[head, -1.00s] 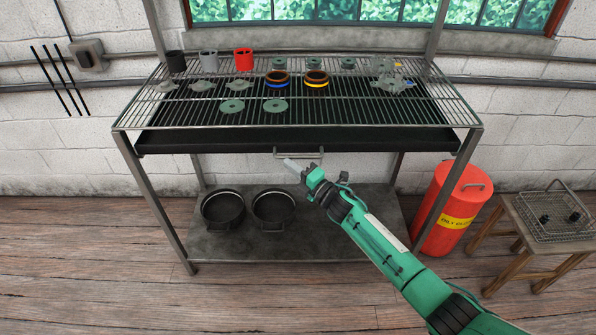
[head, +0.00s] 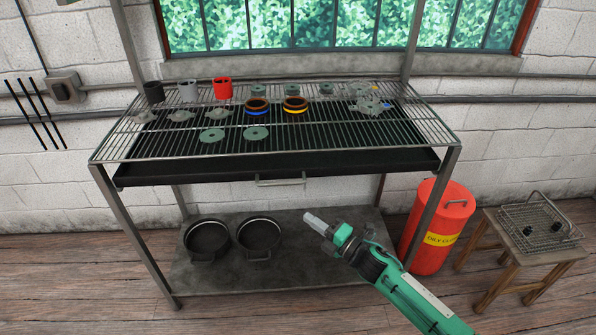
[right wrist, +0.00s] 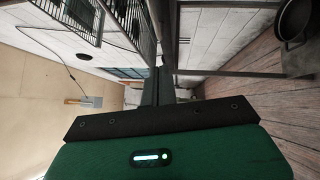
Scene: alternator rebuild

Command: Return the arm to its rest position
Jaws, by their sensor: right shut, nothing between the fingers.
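My right arm comes in from the lower right of the head view. Its gripper (head: 315,222) is shut and empty. It hangs in front of the workbench, below the drawer handle (head: 281,179) and apart from it. In the right wrist view the dark gripper body and closed fingers (right wrist: 163,80) point away toward the far wall, with nothing held. My left gripper does not show.
The wire rack (head: 330,136) holds cups, discs, coil rings and alternator parts. Two black pots (head: 208,238) stand on the lower shelf (head: 300,273). A red bin (head: 436,225) and a wooden stool (head: 487,245) with a wire basket (head: 540,228) stand right. Floor in front is clear.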

